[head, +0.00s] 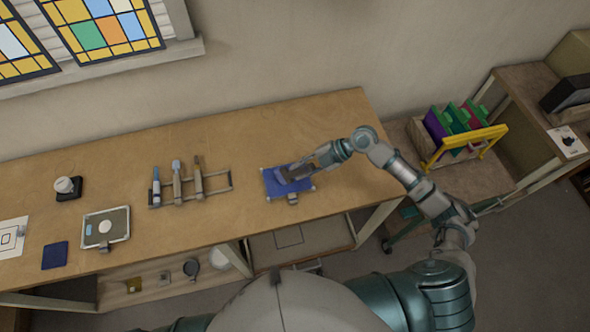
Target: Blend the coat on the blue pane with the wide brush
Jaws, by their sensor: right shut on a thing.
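The blue pane (270,188) lies on the workbench in the middle of the head view, with small pale holders at its corners. My right gripper (312,164) reaches in from the right over the pane's upper right part. It is shut on the wide brush (291,173), whose dark head is over the pane. From this angle I cannot tell whether the bristles touch the glass. The coat is too small to make out clearly. My left gripper is not in view.
A rack (222,182) with several upright-lying tools is left of the pane. Further left are a tray (122,236), a dark blue cloth (55,255) and a white jar (65,184). A yellow-handled carrier (470,145) stands right of the bench. Bench wood right of the pane is clear.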

